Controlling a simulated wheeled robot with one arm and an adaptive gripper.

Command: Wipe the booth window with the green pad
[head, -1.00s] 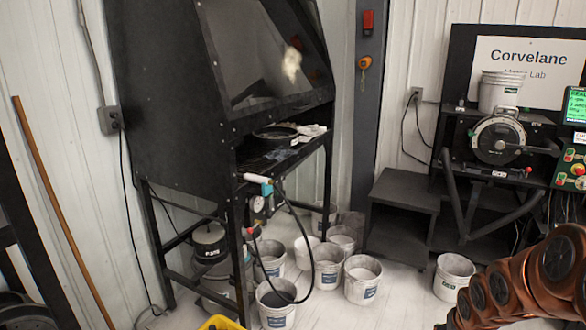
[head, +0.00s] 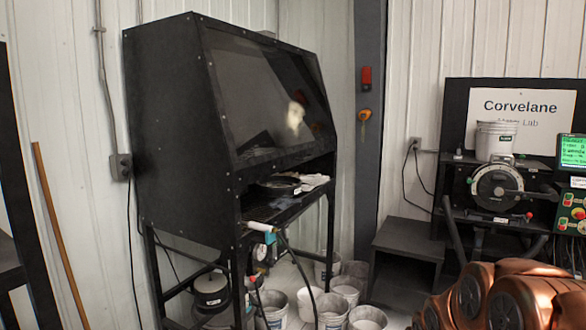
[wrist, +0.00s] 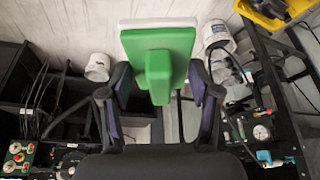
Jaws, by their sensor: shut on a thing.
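The booth window (head: 265,90) is a dark, slanted pane in the black booth (head: 175,130), left of centre in the head view. A pale, cloudy patch (head: 294,117) shows on its right part. The green pad (wrist: 158,50) is in the wrist view, with a green grip block and a white layer on its far side. My gripper (wrist: 157,92) has its two dark fingers on either side of the green grip block, shut on it. The pad is apart from the window. My gripper and the pad are out of the head view, where only my copper arm (head: 505,295) shows at lower right.
Below the window, a shelf (head: 290,190) holds a dark round pan and white cloth. Several grey buckets (head: 335,308) stand on the floor below. A dark step (head: 408,240) and a bench with a dial machine (head: 497,188) stand to the right.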

